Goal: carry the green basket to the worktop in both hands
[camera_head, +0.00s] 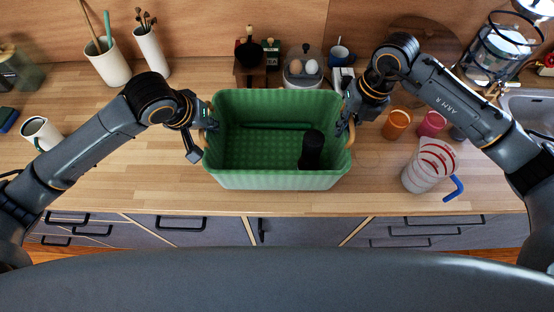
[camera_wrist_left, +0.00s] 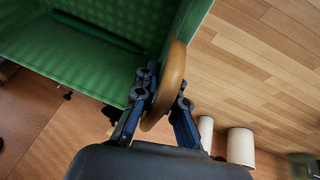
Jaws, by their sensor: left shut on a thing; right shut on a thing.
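The green basket (camera_head: 270,180) is upright over the wooden worktop (camera_head: 110,190), near its front edge; I cannot tell whether its base touches. It has a tan handle at each end. My left gripper (camera_head: 208,122) is shut on the left handle (camera_head: 203,138). The left wrist view shows its fingers (camera_wrist_left: 162,100) on either side of the curved handle (camera_wrist_left: 174,75). My right gripper (camera_head: 346,122) is shut on the right handle (camera_head: 351,134). Inside the basket are a dark cylinder (camera_head: 312,148) and a long green object (camera_head: 276,126).
Right of the basket stand a measuring jug (camera_head: 428,168), an orange cup (camera_head: 397,124) and a pink cup (camera_head: 432,123). A white mug (camera_head: 41,133) and utensil pots (camera_head: 107,65) are left.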

